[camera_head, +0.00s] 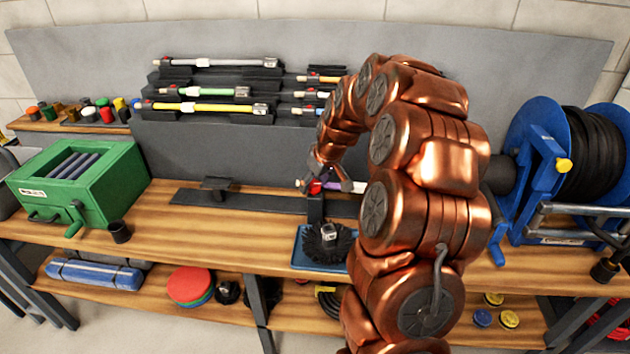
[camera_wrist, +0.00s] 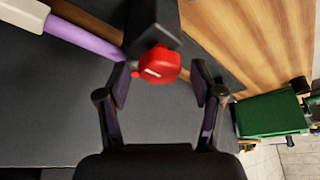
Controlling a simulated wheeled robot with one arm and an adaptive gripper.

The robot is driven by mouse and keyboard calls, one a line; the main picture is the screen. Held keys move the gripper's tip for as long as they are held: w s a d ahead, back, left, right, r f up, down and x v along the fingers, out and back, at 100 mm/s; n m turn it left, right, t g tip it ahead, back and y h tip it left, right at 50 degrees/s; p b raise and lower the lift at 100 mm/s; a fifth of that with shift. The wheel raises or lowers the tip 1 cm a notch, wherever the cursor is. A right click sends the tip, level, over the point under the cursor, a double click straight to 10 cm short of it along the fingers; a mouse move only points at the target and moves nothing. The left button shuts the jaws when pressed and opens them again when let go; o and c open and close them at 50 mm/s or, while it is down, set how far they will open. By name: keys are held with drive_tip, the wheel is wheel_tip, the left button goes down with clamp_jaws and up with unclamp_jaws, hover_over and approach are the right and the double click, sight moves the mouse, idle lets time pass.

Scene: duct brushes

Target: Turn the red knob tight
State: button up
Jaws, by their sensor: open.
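The red knob (camera_wrist: 158,65) sits on a black clamp block (camera_wrist: 152,25) in the wrist view, with a pale mark on its face. It also shows small in the head view (camera_head: 315,187), beside my gripper. A purple rod (camera_wrist: 85,38) with a white section runs into the block from the upper left. My gripper (camera_wrist: 161,78) is open, with one finger on each side of the knob and a visible gap to each. In the head view my arm hides part of the rod and bench behind it.
A round black brush (camera_head: 327,243) sits in a blue tray (camera_head: 297,260) in front of the clamp. A green box (camera_head: 120,180) stands at the left, a blue hose reel (camera_head: 540,130) at the right. Racks of coloured rods (camera_head: 215,107) stand behind. The bench left of the tray is mostly clear.

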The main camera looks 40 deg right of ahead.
drive_tip(key=c, duration=1.1)
